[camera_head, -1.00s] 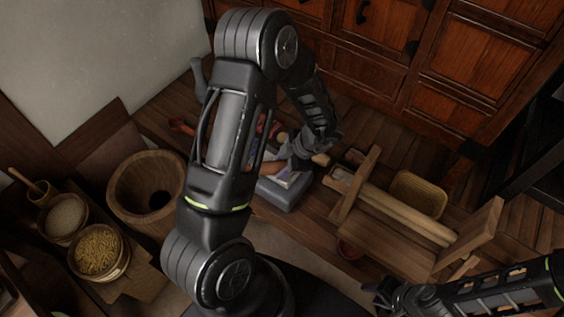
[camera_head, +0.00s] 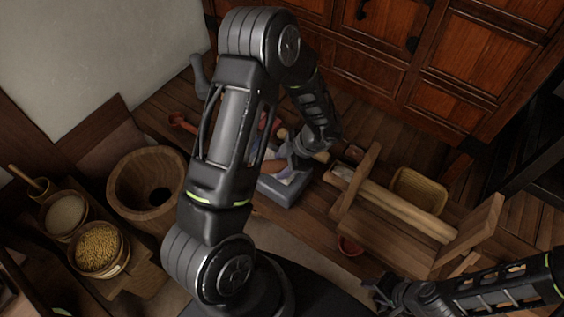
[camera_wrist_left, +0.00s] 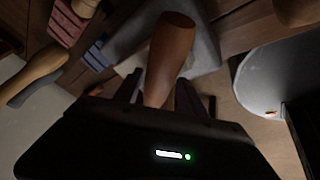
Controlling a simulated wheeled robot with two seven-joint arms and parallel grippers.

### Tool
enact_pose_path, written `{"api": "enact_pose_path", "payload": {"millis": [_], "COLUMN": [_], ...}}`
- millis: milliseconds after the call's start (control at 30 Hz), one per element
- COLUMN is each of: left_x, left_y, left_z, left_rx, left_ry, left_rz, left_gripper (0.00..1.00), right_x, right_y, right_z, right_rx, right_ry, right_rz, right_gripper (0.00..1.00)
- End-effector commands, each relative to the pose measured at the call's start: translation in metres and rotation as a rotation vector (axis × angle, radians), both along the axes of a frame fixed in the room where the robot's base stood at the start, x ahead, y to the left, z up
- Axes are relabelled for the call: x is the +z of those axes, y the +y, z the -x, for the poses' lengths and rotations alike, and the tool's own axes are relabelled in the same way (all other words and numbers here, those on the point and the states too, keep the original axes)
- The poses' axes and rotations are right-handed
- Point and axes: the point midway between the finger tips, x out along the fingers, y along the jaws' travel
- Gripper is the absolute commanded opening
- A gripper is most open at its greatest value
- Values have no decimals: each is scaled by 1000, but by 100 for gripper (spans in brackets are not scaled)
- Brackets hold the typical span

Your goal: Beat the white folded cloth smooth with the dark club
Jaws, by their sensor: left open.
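My left gripper (camera_head: 292,158) hangs low over a grey block (camera_head: 283,196). In the left wrist view, the dark reddish-brown club (camera_wrist_left: 171,50) stands between the fingers of my left gripper (camera_wrist_left: 158,98), which are open around its narrower part. The club also shows beside the gripper in the head view (camera_head: 269,167). The grey block (camera_wrist_left: 203,42) lies under the club in the wrist view. Pale cloth shows on the block only in part, mostly hidden by club and gripper. My right gripper (camera_head: 384,291) is low at the right, apart from everything; its finger opening is too small to make out.
A wooden roller frame (camera_head: 400,215) stands right of the block, with a yellow basket (camera_head: 420,187) behind it. A large wooden mortar (camera_head: 146,184) and a tub of grain (camera_head: 98,248) are at the left. A lighter club (camera_wrist_left: 40,70) and folded coloured cloths (camera_wrist_left: 95,57) lie near the gripper.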

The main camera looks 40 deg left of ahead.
Motion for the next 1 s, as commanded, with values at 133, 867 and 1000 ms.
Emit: {"api": "enact_pose_path", "payload": {"millis": [133, 867, 1000], "left_x": [5, 7, 7], "left_y": [0, 1, 1], "left_z": [0, -1, -1], "left_rx": [0, 0, 0], "left_ry": [0, -1, -1], "left_rz": [0, -2, -2], "left_gripper": [48, 30, 19], "right_x": [7, 11, 11], "right_y": [0, 0, 0], "right_z": [0, 0, 0], "right_rx": [0, 0, 0], "right_ry": [0, 0, 0], "right_rz": [0, 0, 0], "right_gripper": [36, 36, 36]}}
